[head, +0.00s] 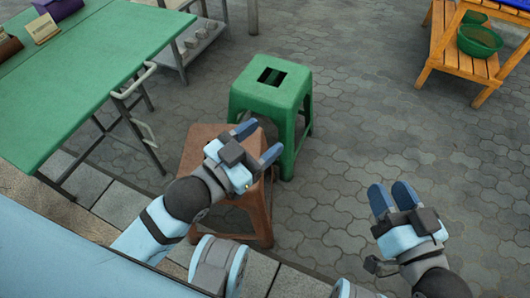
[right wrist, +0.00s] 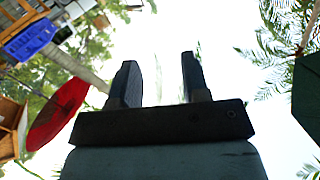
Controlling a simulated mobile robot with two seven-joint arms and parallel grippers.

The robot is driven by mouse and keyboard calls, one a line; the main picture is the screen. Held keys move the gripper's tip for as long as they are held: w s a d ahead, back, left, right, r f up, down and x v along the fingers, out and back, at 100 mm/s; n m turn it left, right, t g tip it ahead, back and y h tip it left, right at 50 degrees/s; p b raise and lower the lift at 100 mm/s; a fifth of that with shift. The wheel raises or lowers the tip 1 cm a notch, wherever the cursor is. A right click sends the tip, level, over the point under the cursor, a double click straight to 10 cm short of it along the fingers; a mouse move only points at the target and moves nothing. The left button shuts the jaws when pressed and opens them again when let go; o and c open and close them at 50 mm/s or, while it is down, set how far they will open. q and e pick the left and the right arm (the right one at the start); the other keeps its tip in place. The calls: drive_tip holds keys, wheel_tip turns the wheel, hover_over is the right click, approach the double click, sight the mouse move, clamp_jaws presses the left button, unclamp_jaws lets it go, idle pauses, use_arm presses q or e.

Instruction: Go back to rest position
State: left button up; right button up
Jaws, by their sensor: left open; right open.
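My left gripper (head: 258,142) is open in the head view, over the brown stool (head: 200,147), with nothing seen between its fingers. My right gripper (head: 391,194) is open and empty above the paving at the lower right. In the right wrist view, the right gripper (right wrist: 158,78) points toward bright sky and trees, its two dark fingers apart. A dark rounded thing (head: 264,122) shows just behind the left fingers; it is mostly hidden, and I cannot tell what it is.
A green stool (head: 268,84) stands just behind the brown one. A green table (head: 85,80) fills the left, with a metal shelf (head: 188,48) beside it. A wooden rack (head: 458,60) with green baskets (head: 479,41) stands at the upper right. The paving at centre right is clear.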

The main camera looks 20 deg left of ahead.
use_arm(q)
drive_tip(key=s+n, duration=0.1)
drive_tip(key=d+n+g, duration=0.1)
drive_tip(key=s+d+n+g, duration=0.1)
drive_tip(key=shift+s+f+h, duration=0.3)
drive_tip(key=a+r+n+y+p, duration=0.1)
drive_tip(key=a+r+y+p, duration=0.2)
drive_tip(key=r+p, duration=1.5)
use_arm(e)
drive_tip(key=d+r+m+h+p, duration=0.1)
drive_tip(key=d+r+p, duration=0.15)
drive_tip(key=r, duration=0.35)
drive_tip(key=d+r+h+p, duration=0.1)
drive_tip(key=r+h+p, duration=0.15)
drive_tip(key=r, duration=0.35)
use_arm(q)
drive_tip(key=s+a+f+g+y+p, duration=0.3)
drive_tip(key=s+a+f+g+p, duration=0.1)
drive_tip(key=p, duration=1.6)
drive_tip(key=shift+a+f, duration=0.3)
drive_tip(key=shift+a, duration=0.55)
use_arm(e)
drive_tip(key=s+d+r+g+h, duration=0.1)
drive_tip(key=s+d+g+h, duration=0.1)
drive_tip(key=s+d+g, duration=0.1)
drive_tip(key=shift+s+d+r+g, duration=0.2)
drive_tip(key=shift+s+d+g, duration=0.3)
drive_tip(key=shift+d, duration=0.5)
